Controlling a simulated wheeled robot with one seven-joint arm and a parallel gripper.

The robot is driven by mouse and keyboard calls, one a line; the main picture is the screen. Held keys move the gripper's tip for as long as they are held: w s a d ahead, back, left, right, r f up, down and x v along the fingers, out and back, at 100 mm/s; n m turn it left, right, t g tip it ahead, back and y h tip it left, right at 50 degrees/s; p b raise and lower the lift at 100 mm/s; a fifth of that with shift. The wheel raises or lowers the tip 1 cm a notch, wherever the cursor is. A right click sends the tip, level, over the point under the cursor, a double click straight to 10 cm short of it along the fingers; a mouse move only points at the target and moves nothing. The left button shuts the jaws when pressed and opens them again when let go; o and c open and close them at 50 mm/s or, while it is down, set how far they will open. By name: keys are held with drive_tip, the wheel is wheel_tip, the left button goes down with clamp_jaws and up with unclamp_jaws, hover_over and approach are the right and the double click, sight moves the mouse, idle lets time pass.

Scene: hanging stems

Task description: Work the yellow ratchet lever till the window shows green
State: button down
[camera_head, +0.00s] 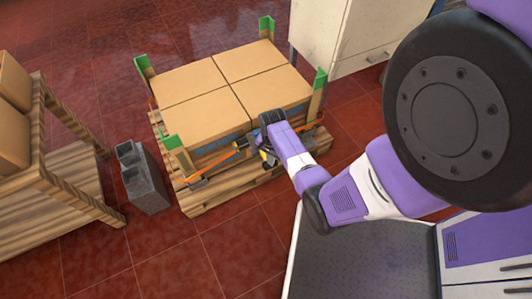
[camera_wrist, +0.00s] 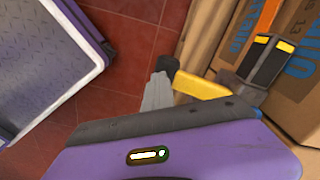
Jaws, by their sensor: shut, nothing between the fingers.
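The yellow lever (camera_wrist: 198,86) shows in the wrist view, with a dark end piece (camera_wrist: 167,66) at its left. It runs right toward a black ratchet body with yellow parts (camera_wrist: 265,60), which lies against a carton. A small bit of yellow (camera_head: 264,155) also shows in the head view, mostly hidden by my arm. My gripper (camera_wrist: 157,92) is shut and empty; its grey fingers are just left of the lever and overlap its dark end in the picture. I cannot tell whether they touch. I cannot make out the window or its colour.
Several cartons (camera_head: 225,80) stand on a wooden pallet (camera_head: 205,199), between posts with green tops. An orange strap (camera_head: 222,159) runs along their front. Grey concrete blocks (camera_head: 143,178) and a wooden rack (camera_head: 52,185) stand left. A white cabinet (camera_head: 335,35) stands behind.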

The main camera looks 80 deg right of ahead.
drive_tip(key=shift+d+f, duration=0.1)
drive_tip(key=shift+f, duration=0.15)
